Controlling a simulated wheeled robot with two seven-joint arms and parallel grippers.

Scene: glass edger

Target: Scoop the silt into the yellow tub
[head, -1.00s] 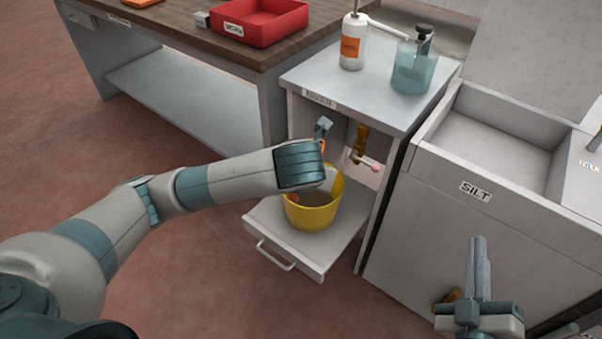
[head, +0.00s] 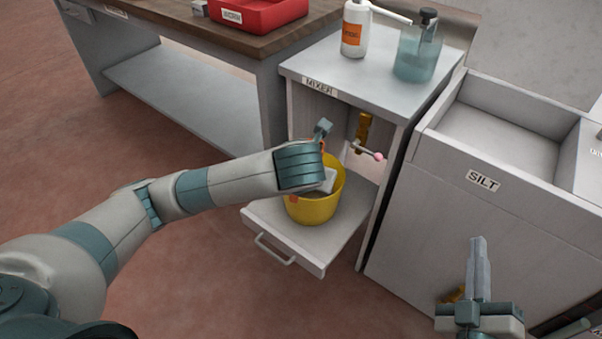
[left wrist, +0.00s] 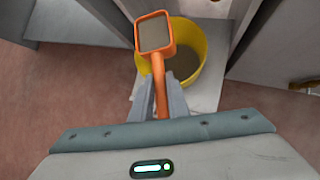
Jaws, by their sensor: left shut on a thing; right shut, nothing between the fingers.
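The yellow tub (head: 313,207) stands upright on the pulled-out shelf of the mixer cabinet. The left wrist view shows grey-brown material inside the tub (left wrist: 186,75). My left gripper (left wrist: 163,88) is shut on the handle of an orange scoop (left wrist: 160,60). The scoop's square pan looks filled with grey-brown material and overlaps the tub's left rim in that view; its height above the tub is unclear. In the head view my left wrist hides most of the scoop. My right gripper (head: 478,242) is shut and empty, in front of the cabinet labelled SILT (head: 482,181).
The shelf (head: 306,250) has a front handle. A brass valve with a pink-tipped lever (head: 371,154) sits behind the tub. A white bottle (head: 355,28) and a teal jar (head: 417,52) stand on the mixer cabinet. A red tray (head: 262,14) is on the bench.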

